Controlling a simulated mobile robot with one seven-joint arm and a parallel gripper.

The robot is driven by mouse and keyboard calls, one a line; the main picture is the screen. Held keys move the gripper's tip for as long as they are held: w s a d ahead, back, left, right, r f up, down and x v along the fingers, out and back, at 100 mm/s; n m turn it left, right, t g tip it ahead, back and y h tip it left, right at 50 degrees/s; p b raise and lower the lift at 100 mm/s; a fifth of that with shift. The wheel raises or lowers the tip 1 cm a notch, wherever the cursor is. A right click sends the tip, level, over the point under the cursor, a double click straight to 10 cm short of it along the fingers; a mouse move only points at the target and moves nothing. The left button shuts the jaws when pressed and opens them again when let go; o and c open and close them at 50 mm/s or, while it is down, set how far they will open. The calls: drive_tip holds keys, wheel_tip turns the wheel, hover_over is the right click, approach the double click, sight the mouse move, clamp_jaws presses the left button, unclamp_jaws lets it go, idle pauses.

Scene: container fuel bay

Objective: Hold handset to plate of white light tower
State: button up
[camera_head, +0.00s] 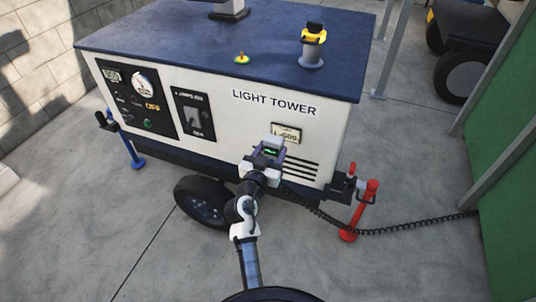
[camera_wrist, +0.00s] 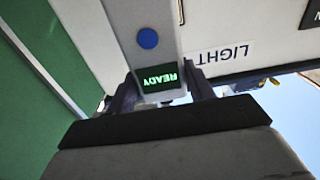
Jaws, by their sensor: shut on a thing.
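The white light tower (camera_head: 230,110) with a dark blue top stands in front of me, lettered "LIGHT TOWER". Its small pale plate (camera_head: 288,132), marked "L-609", is on the side panel below the lettering. My gripper (camera_head: 266,158) is shut on the handset (camera_head: 272,147), just in front of and below the plate, partly covering its lower left edge. I cannot tell whether the handset touches the panel. In the wrist view, the grey handset (camera_wrist: 145,40) has a blue button and a green screen reading "READY", between my fingers.
A coiled black cord (camera_head: 400,226) runs right from near the handset. A red jack post (camera_head: 360,210) stands at the tower's right corner, a blue one (camera_head: 130,150) at its left. A green wall (camera_head: 505,150) bounds the right. Concrete floor is open in front.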

drive_tip(key=x, duration=0.6)
drive_tip(key=shift+p, duration=0.4)
drive_tip(key=shift+b+x, duration=0.4)
drive_tip(key=shift+x, duration=1.1)
drive_tip(key=shift+b+v, duration=1.25)
drive_tip(key=shift+v, duration=2.75)
drive_tip(key=shift+b+v, duration=0.65)
drive_tip(key=shift+v, duration=1.35)
